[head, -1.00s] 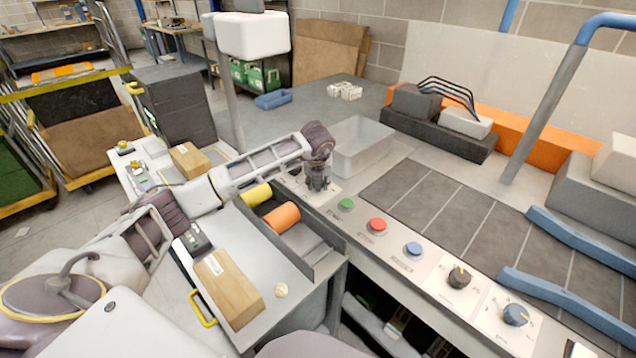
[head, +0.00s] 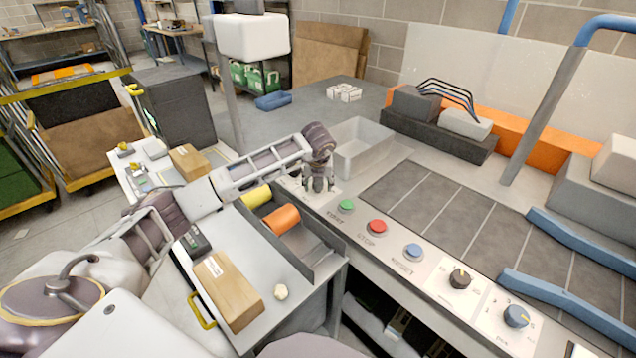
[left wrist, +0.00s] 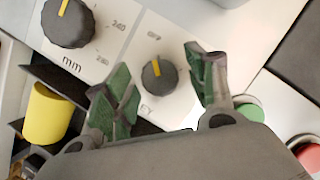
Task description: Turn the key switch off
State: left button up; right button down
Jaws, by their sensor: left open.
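A small dark rotary switch with a yellow mark (left wrist: 160,76) sits on a light plate in the left wrist view. My left gripper (head: 318,187) is open over the panel's far left end, left of the green button. In the left wrist view its two green-padded fingers stand on either side of the switch, and no contact shows. In the head view the gripper largely hides this switch. My right gripper is not in view.
A larger dark dial (left wrist: 68,22) with a millimetre scale lies close by. Green (head: 346,206), red (head: 377,227) and blue (head: 413,251) buttons run right, then a black knob (head: 460,279) and a blue knob (head: 516,316). A grey bin (head: 362,150) stands behind the gripper.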

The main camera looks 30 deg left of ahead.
pick_arm(q)
jog(key=shift+v, duration=0.85)
jog(key=v, duration=1)
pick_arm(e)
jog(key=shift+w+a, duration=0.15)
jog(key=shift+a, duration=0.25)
pick_arm(q)
jog(key=shift+r, duration=0.25)
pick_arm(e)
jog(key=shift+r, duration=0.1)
pick_arm(q)
notch_tip(320, 180, up, 9)
jog(key=p, duration=0.9)
jog(key=shift+r+p, duration=0.25)
jog(key=shift+p, duration=0.15)
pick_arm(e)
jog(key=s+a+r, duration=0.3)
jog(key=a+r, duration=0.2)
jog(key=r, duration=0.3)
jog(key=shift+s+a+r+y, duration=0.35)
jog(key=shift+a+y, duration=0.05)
